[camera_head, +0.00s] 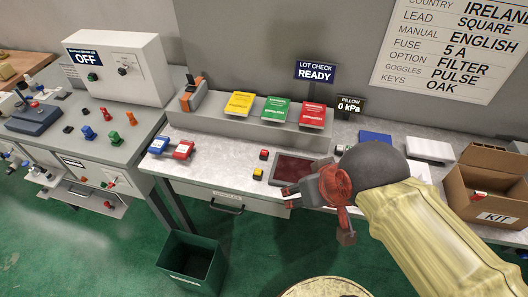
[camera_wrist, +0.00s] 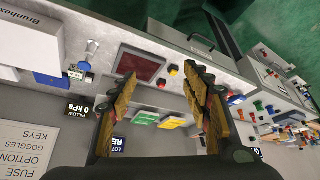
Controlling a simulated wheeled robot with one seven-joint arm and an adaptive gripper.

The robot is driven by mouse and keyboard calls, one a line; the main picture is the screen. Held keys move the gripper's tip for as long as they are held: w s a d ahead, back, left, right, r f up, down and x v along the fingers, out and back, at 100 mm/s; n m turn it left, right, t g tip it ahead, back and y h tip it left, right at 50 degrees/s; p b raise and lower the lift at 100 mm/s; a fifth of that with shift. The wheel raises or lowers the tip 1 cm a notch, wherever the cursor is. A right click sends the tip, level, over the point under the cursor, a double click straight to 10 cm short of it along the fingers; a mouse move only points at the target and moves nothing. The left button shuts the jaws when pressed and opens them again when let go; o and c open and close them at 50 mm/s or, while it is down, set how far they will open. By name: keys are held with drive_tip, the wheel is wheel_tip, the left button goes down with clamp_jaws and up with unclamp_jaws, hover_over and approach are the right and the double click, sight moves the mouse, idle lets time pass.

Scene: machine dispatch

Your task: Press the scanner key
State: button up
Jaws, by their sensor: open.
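A dark red flat panel (camera_head: 293,168) with a pale frame lies on the light worktop; its right part is partly covered by my gripper. Two small buttons sit to its left: a red one (camera_head: 264,154) and a yellow-orange one (camera_head: 257,174) nearer the front edge. I cannot read which is the scanner key. In the wrist view the panel (camera_wrist: 140,64), the yellow-orange button (camera_wrist: 173,70) and the red button (camera_wrist: 162,84) show beyond my fingers. My gripper (camera_head: 316,208) is open and empty, above the worktop's front edge at the panel's right. It touches neither button.
A shelf behind holds yellow, green and red packs (camera_head: 275,109) and an orange-grey handheld device (camera_head: 191,94). Blue and red items (camera_head: 183,150) lie left on the worktop. A cardboard box (camera_head: 484,185) stands right. A green bin (camera_head: 193,262) stands on the floor.

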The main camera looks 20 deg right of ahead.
clamp_jaws()
idle(0.5)
idle(1.3)
